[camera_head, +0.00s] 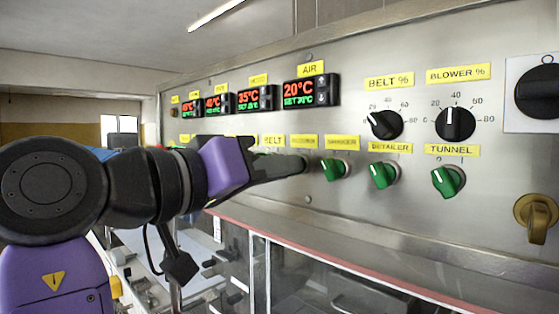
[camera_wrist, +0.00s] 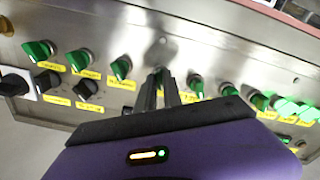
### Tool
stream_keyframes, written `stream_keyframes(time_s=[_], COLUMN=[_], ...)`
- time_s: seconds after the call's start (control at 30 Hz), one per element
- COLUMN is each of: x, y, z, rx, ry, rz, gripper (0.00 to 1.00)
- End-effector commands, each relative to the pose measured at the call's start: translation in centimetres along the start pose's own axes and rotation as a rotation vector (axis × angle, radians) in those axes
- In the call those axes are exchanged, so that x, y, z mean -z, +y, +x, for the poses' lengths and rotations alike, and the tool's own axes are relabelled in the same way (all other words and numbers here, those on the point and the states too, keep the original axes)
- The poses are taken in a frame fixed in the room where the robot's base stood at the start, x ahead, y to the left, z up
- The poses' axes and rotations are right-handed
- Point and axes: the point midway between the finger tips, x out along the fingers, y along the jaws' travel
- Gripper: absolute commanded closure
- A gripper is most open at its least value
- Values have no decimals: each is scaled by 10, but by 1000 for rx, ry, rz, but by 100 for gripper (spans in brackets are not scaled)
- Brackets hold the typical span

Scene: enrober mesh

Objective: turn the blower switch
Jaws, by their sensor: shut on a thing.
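A row of green rotary switches runs along the lower part of the steel control panel in the head view. My gripper (camera_head: 300,164) reaches in from the left, and its fingertips are at the panel in this row. In the wrist view the fingers (camera_wrist: 163,76) are close together on one switch, which they almost wholly hide. The small yellow label (camera_head: 303,141) above that switch is too blurred to read surely. The green switch (camera_head: 334,169) just right of my fingertips is free, and so are the detailer switch (camera_head: 383,174) and tunnel switch (camera_head: 447,180).
Black belt knob (camera_head: 385,124) and blower % knob (camera_head: 455,123) sit above the row, with a large black switch (camera_head: 540,91) at right. Red-green temperature displays (camera_head: 311,92) are above my gripper. A brass key-like part (camera_head: 536,215) juts out at lower right.

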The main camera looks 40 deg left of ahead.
Motion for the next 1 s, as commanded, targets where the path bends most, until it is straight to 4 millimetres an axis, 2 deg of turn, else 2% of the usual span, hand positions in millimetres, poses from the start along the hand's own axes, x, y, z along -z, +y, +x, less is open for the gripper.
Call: stream_keyframes(time_s=[0.67,0.7,0.8,1.0], x=[1,1,1,0], y=[0,0,0,0], z=[-1,-1,-1,0], rx=[1,1,1,0], ry=[3,3,3,2], rz=[-71,-71,-71,-70], gripper=[100,87,68,67])
